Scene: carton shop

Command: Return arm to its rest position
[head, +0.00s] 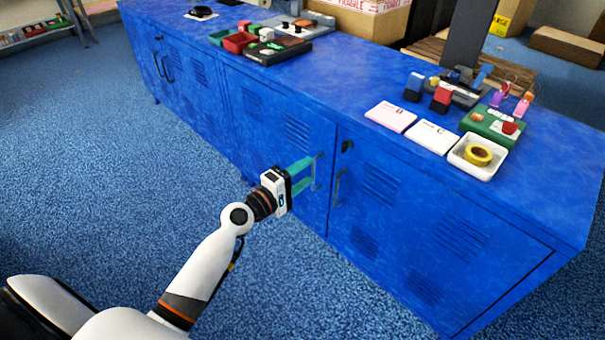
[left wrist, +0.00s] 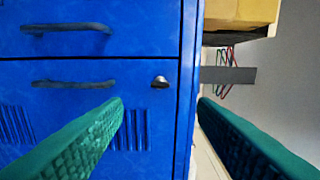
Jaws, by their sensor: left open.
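My left gripper (head: 311,170) has green fingers. They are apart and point at the front of the blue cabinet (head: 420,240), close to a door handle (head: 317,171). The cabinet doors look closed. My right gripper is not in view.
On the cabinet top stand a white tray with yellow tape (head: 478,155), white cards (head: 432,137), a green box (head: 493,125) and a black tray (head: 278,50). A carton (head: 360,20) stands behind. The blue floor (head: 120,190) left of my arm is clear.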

